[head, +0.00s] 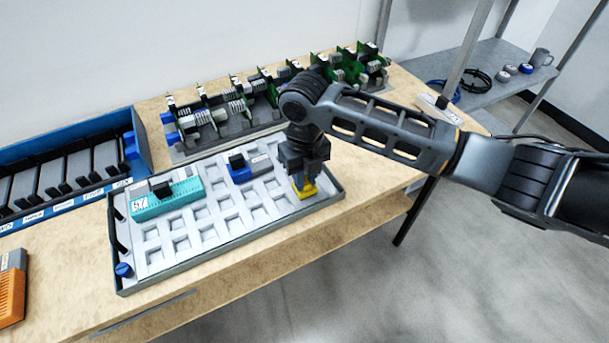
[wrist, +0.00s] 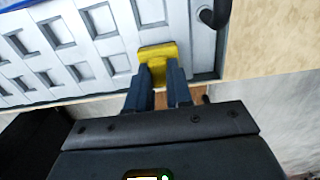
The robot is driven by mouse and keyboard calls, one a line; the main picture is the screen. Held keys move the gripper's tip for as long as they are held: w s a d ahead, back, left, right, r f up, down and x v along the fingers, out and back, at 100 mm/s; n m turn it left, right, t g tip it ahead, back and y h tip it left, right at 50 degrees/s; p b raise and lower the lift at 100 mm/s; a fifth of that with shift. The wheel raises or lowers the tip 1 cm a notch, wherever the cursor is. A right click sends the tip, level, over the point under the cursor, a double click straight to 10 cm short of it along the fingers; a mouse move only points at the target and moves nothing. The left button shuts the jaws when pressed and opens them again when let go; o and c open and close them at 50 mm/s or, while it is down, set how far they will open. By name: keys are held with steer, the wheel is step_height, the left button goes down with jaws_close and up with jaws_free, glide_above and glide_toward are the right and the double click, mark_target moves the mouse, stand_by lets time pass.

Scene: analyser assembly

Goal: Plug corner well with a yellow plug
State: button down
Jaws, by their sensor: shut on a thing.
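A yellow plug (head: 304,190) is held in my gripper (head: 303,178) at the right end of the white welled tray (head: 180,240). In the wrist view the fingers (wrist: 160,88) are shut on the yellow plug (wrist: 157,52). It lies over the tray's near right corner region. The well beneath is hidden by the plug and fingers, so I cannot tell whether the plug is seated or just above it. Several open wells (wrist: 57,32) show to the left in the wrist view.
A teal module (head: 166,198) and a grey-blue module (head: 247,170) lie in the tray. A blue knob (head: 124,270) sits at its front left corner. Green circuit boards (head: 350,70) stand behind. A blue rack (head: 60,180) is at left. The table's front edge is close to the tray.

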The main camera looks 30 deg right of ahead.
steer(key=shift+f, duration=0.3)
stand_by(0.4)
steer(key=c, duration=0.9)
jaws_free()
steer(key=shift+c, duration=0.2)
steer(key=c, duration=0.4)
steer(key=shift+o, duration=0.2)
steer(key=shift+r+p, duration=1.4)
steer(key=shift+r, duration=0.7)
steer(key=shift+r, duration=0.45)
steer(key=shift+r+p, duration=0.3)
steer(key=shift+r, duration=2.65)
